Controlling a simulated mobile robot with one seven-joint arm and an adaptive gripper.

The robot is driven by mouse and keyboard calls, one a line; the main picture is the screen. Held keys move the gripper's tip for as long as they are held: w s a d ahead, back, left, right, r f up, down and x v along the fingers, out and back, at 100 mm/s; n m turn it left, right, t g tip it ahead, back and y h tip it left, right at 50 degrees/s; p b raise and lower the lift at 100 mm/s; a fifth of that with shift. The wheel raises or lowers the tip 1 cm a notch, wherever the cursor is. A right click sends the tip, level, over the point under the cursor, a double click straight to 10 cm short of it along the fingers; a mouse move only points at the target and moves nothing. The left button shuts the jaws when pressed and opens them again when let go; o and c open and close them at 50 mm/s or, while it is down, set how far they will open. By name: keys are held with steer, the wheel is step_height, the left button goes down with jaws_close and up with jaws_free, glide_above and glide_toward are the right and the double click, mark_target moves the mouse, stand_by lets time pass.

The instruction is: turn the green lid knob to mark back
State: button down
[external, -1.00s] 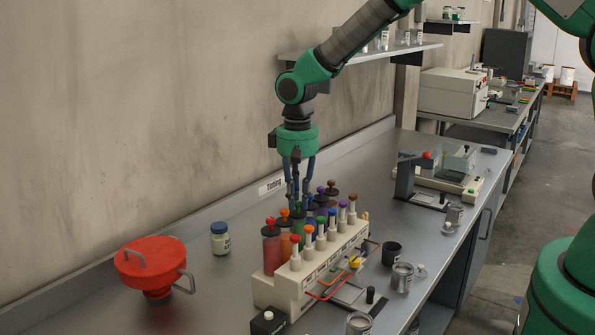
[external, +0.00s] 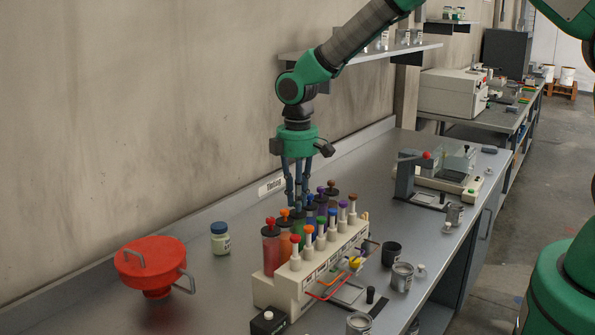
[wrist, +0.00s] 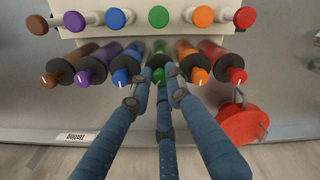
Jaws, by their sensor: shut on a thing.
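The green lid knob (wrist: 159,72) sits on a black lid in the canister row, between the blue knob (wrist: 121,77) and the orange knob (wrist: 199,75) in the wrist view. My gripper (wrist: 158,84) is shut on it, with its blue-grey fingers around the knob from above. In the external view my gripper (external: 298,206) points straight down onto the row, and its fingers largely hide the green knob. White mark lines show on several neighbouring knobs. The fingers cover much of the green knob, so I cannot tell where its mark points.
The cream dispenser (external: 298,285) carries a front row of coloured plunger knobs close to my fingers. The red lidded funnel (external: 150,262) and a jar (external: 220,240) stand left. A dark cup (external: 391,253) and metal tins are right. The wall is close behind.

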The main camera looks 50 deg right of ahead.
steer(key=n, duration=0.6)
steer(key=shift+w+r+n, duration=0.1)
steer(key=shift+n, duration=0.2)
stand_by(0.4)
steer(key=c, duration=1.6)
jaws_free()
steer(key=shift+c, duration=0.2)
step_height(320, 180, up, 12)
